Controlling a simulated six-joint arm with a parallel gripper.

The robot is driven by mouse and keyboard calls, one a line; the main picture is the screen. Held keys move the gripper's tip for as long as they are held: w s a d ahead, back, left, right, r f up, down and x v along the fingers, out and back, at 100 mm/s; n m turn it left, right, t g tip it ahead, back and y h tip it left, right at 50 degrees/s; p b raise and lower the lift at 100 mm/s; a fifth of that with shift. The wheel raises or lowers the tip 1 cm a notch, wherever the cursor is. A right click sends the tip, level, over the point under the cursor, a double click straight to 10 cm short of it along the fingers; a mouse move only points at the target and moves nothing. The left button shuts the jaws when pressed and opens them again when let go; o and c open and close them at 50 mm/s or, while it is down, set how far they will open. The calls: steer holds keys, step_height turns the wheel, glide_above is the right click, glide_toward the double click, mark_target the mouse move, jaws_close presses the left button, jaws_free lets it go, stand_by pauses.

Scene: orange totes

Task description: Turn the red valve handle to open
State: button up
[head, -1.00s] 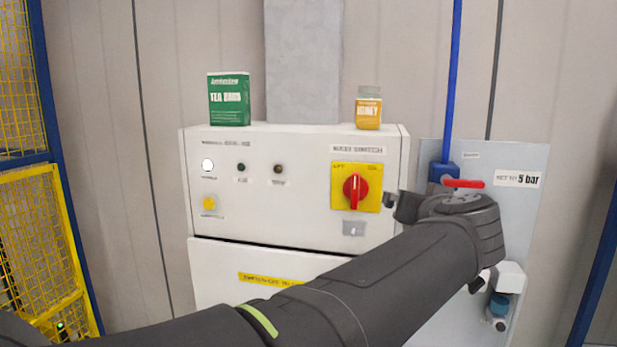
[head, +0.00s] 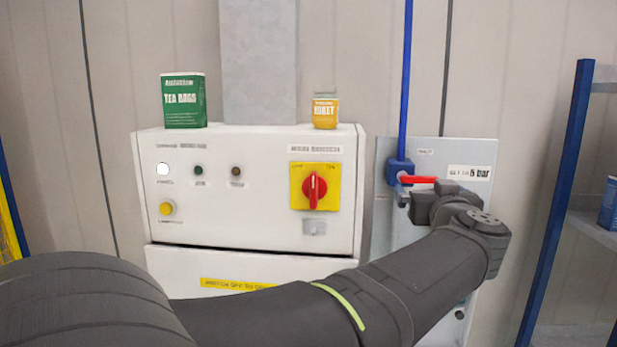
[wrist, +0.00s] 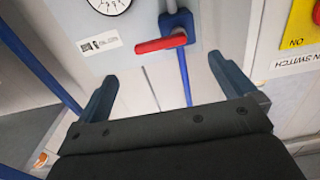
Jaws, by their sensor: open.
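The red valve handle (head: 418,179) sticks out sideways to the right from a blue valve body (head: 399,170) on a vertical blue pipe. It lies across the pipe line. My gripper (head: 414,197) is just below the handle in the head view, partly hidden by my own wrist. In the wrist view the red handle (wrist: 162,44) lies beyond the fingertips, roughly between their lines, with the blue body (wrist: 178,24) at its right end. My gripper (wrist: 170,84) is open and empty there, with a visible gap to the handle.
A white cabinet (head: 250,235) stands left of the valve, with a red rotary switch (head: 314,188) on a yellow plate. A tea box (head: 184,100) and a honey jar (head: 325,110) stand on top. A blue-post shelf (head: 556,200) is at the right. A gauge (wrist: 108,3) shows near the handle.

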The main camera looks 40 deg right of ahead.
mark_target(420, 180)
steer(key=x, duration=0.8)
steer(key=shift+w+d, duration=0.15)
steer(key=c, duration=1.3)
